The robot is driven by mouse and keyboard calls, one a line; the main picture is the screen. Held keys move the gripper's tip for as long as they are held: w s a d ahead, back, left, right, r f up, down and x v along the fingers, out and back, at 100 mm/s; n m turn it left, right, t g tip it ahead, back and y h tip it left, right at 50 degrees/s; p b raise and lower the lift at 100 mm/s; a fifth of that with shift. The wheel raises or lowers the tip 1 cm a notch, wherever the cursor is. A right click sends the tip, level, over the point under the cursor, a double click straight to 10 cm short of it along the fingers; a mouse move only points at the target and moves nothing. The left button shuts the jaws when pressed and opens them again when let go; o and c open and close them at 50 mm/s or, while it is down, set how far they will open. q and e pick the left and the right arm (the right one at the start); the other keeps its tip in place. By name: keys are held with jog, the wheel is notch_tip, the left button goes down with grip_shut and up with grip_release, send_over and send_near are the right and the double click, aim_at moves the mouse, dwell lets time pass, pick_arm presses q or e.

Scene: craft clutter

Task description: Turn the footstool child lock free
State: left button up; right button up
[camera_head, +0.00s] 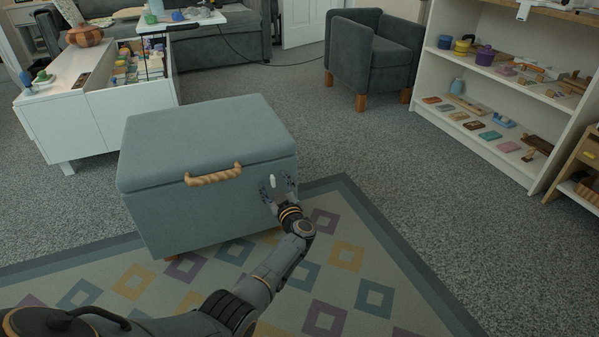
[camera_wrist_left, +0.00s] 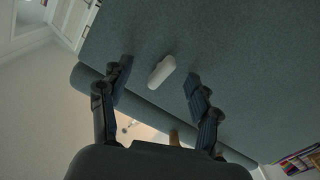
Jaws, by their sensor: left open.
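The footstool (camera_head: 205,150) is a grey-blue padded box with a lid and a rope handle (camera_head: 213,175) on its front. The child lock (camera_head: 272,181) is a small white oblong knob on the footstool's side, near the front right corner. In the left wrist view the child lock (camera_wrist_left: 161,72) sits tilted against the grey-blue fabric. My left gripper (camera_head: 279,188) is at that side, and its open fingers (camera_wrist_left: 157,78) stand on either side of the lock, with a gap to it on both sides. My right gripper is not in view.
The footstool stands on a patterned rug (camera_head: 345,285). A white cabinet (camera_head: 110,120) with an open compartment is at the left, a grey armchair (camera_head: 370,55) behind, and a white shelf (camera_head: 490,130) of small items at the right. Floor between them is clear.

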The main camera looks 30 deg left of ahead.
pick_arm(q)
jog(key=shift+f+m+b, duration=0.15)
jog(key=shift+m+b, duration=0.85)
jog(key=shift+b, duration=1.05)
jog(key=shift+f+m+b, duration=0.1)
jog(key=shift+m+b, duration=0.9)
jog(key=shift+b, duration=1)
jog(key=r+p+v, duration=0.1)
jog(key=p+v, duration=0.9)
jog(key=v, duration=0.4)
jog(key=s+d+r+n+t+p, duration=0.1)
jog(key=s+d+r+t, duration=0.1)
jog(key=r, duration=0.5)
jog(key=s+d+r+n+t+y+p, duration=0.1)
jog(key=s+d+r+t, duration=0.1)
jog(key=r, duration=0.5)
jog(key=s+d+r+n+t+p, duration=0.1)
jog(key=s+d+r+t+p, duration=0.1)
jog(key=r, duration=0.5)
jog(key=shift+s+d+r+t+y, duration=0.2)
jog(key=shift+s+d+t+y, duration=0.2)
jog(key=shift+s+t, duration=0.15)
